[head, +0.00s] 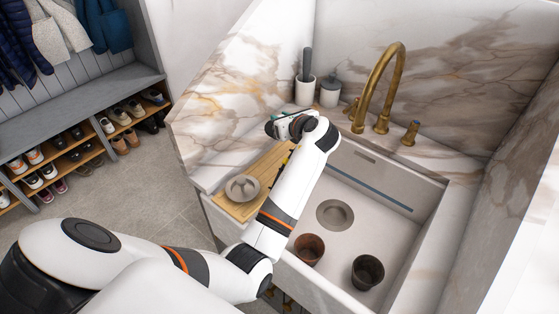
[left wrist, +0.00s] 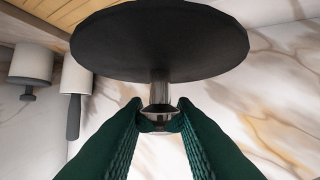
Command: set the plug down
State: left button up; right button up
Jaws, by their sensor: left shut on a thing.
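The plug (left wrist: 160,42) has a wide black disc, a short metal stem and a metal knob. My left gripper (left wrist: 159,118), with green ribbed fingers, is shut on the knob in the left wrist view. In the head view the left gripper (head: 284,124) is over the back of the wooden board (head: 238,210), left of the sink basin. I cannot tell whether the disc touches anything. My right gripper is not in view.
A round grey metal piece (head: 242,188) lies on the board. The sink (head: 375,228) holds a brown cup (head: 309,249), a dark cup (head: 367,272) and a drain (head: 335,214). A brass tap (head: 385,70), a brush holder (head: 305,90) and a dispenser (head: 330,93) stand behind.

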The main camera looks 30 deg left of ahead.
pick_arm(q)
notch_tip(320, 180, down, 11)
jog(key=shift+r+b, duration=0.15)
jog(key=shift+b, duration=0.3)
jog(key=shift+d, duration=0.1)
jog(key=o, duration=1)
